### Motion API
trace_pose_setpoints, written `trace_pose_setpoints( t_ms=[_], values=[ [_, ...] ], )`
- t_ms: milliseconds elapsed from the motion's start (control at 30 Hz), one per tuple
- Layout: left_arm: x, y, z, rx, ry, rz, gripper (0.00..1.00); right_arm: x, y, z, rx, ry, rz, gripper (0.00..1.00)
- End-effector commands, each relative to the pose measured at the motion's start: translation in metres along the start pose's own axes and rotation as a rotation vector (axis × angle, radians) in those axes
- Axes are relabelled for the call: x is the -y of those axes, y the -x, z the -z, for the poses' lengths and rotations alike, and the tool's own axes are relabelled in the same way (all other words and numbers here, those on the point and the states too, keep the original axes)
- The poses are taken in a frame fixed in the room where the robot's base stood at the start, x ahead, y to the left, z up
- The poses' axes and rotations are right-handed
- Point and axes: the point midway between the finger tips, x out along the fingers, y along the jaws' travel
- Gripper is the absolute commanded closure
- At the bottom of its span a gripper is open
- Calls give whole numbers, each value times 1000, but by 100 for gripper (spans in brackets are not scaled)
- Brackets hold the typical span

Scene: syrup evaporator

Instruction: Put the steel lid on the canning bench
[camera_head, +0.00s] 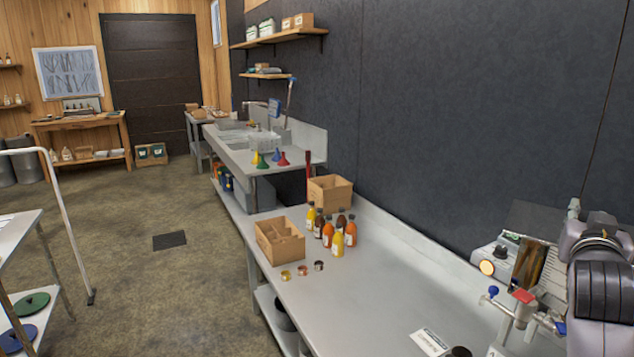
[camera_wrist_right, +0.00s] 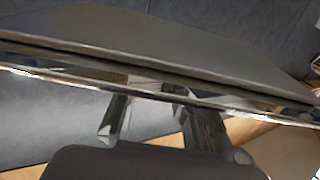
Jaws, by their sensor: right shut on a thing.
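The steel lid (camera_wrist_right: 170,45) fills the upper part of the right wrist view as a wide, flat grey plate with a shiny edge. My right gripper (camera_wrist_right: 160,112) is shut on that edge, its two fingers below the plate. In the head view my right gripper (camera_head: 577,215) is at the right edge, above the near end of a long steel bench (camera_head: 375,285). A grey plate beside it, seemingly the lid (camera_head: 538,217), is partly hidden by my arm. No label shows which bench is the canning bench. My left gripper is out of view.
The long bench carries a divided wooden box (camera_head: 280,243), several syrup bottles (camera_head: 337,243), small jars (camera_head: 302,271) and a second box (camera_head: 330,190). Instruments (camera_head: 515,300) crowd its near right end. Its middle is bare. A farther bench (camera_head: 235,150) holds coloured funnels.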

Motion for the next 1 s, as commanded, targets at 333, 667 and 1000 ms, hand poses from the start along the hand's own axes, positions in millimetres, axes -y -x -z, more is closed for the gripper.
trace_pose_setpoints(
  t_ms=[333, 667, 1000],
  values=[
    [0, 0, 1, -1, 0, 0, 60, 70, 68, -116, 6, 8, 400, 100],
    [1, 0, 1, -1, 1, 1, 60, 110, 163, -209, 8, 3, 741, 100],
    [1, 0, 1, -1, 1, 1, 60, 124, 243, -255, 3, 1, 944, 100]
  ],
)
